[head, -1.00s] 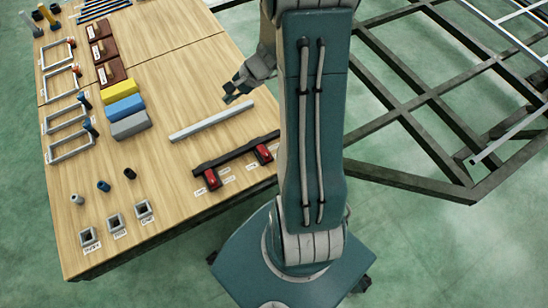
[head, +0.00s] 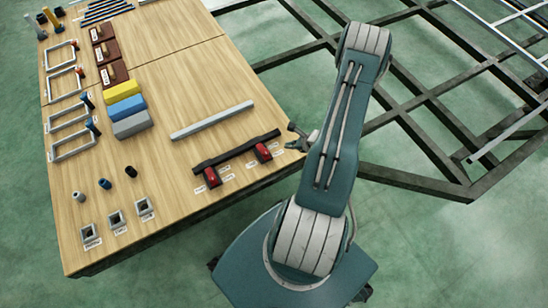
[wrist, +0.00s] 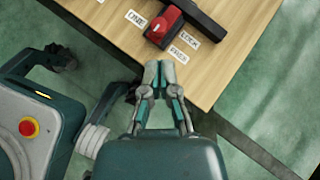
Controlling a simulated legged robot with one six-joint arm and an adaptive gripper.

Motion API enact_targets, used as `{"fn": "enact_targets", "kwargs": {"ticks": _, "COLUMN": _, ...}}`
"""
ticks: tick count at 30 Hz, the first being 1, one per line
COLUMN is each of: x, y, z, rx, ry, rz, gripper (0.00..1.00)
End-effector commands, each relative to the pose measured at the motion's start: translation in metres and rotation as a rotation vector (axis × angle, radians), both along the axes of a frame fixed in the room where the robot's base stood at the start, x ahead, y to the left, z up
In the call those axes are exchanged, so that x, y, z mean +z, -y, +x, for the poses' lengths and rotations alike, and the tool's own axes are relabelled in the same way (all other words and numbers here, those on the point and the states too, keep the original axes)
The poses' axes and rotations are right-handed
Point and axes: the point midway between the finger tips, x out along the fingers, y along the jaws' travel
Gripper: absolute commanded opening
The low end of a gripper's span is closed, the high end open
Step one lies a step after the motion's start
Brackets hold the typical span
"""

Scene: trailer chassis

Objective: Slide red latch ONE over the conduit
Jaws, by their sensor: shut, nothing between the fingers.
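Red latch ONE (wrist: 165,24) sits at the end of a dark bar (wrist: 204,18) in the wrist view, with the label ONE beside it. In the head view this latch (head: 264,152) is the right one of two red latches, near the table's right edge. A light grey bar (head: 212,120) lies apart behind the dark bar (head: 236,151); I cannot tell for sure which is the conduit. My gripper (wrist: 160,70) is shut and empty, short of the latch and apart from it, at the table edge. In the head view my gripper (head: 297,141) is partly hidden by my arm.
The other red latch (head: 211,175) is at the dark bar's left end. Yellow, blue and grey blocks (head: 124,107), small cylinders and square sockets stand on the left of the table (head: 180,60). A dark steel frame (head: 420,140) lies to the right.

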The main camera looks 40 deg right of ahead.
Motion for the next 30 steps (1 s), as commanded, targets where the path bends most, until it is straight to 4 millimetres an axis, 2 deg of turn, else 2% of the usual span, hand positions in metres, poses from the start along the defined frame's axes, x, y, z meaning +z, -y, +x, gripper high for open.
{"fn": "enact_targets", "kwargs": {"ticks": 1, "x": -0.016, "y": 0.001, "z": -0.011, "rx": -0.051, "ry": -0.016, "rz": 0.023, "gripper": 0.00}}
{"fn": "enact_targets", "kwargs": {"ticks": 4, "x": -0.037, "y": 0.002, "z": -0.025, "rx": -0.130, "ry": -0.041, "rz": 0.053, "gripper": 0.00}}
{"fn": "enact_targets", "kwargs": {"ticks": 7, "x": -0.050, "y": 0.002, "z": -0.034, "rx": -0.178, "ry": -0.056, "rz": 0.071, "gripper": 0.00}}
{"fn": "enact_targets", "kwargs": {"ticks": 11, "x": -0.057, "y": 0.003, "z": -0.039, "rx": -0.202, "ry": -0.063, "rz": 0.079, "gripper": 0.00}}
{"fn": "enact_targets", "kwargs": {"ticks": 22, "x": -0.059, "y": 0.002, "z": -0.035, "rx": -0.199, "ry": -0.063, "rz": 0.079, "gripper": 0.00}}
{"fn": "enact_targets", "kwargs": {"ticks": 30, "x": -0.090, "y": -0.007, "z": -0.006, "rx": -0.195, "ry": -0.064, "rz": 0.080, "gripper": 0.00}}
